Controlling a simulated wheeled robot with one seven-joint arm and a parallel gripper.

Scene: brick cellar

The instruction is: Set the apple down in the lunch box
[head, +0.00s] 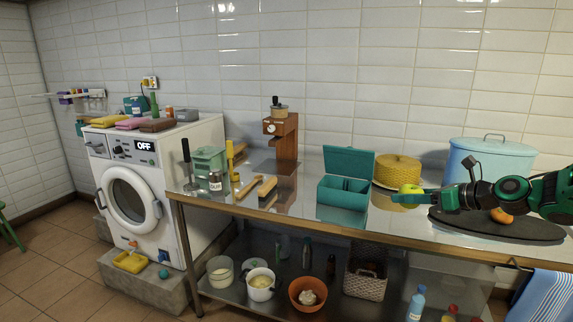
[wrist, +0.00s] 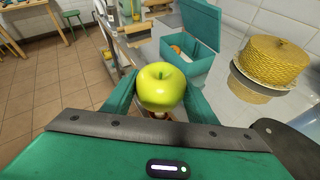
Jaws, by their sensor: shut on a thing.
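A yellow-green apple (wrist: 161,87) is held between the fingers of my gripper (wrist: 158,98). In the head view the apple (head: 411,188) shows at the tip of my gripper (head: 408,197), above the metal table to the right of the lunch box. The lunch box (head: 342,201) is teal, with its lid standing open at the back and a divider inside. In the wrist view the lunch box (wrist: 190,62) lies beyond the apple, slightly to the right. Something orange-brown shows in one of its compartments there. The apple is apart from the box.
A yellow woven container (head: 398,168) stands right of the lunch box, behind my gripper. A large light-blue pot (head: 492,158) and a dark board (head: 470,227) with an orange fruit (head: 501,215) are at the right. Brushes (head: 267,187) lie left of the box.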

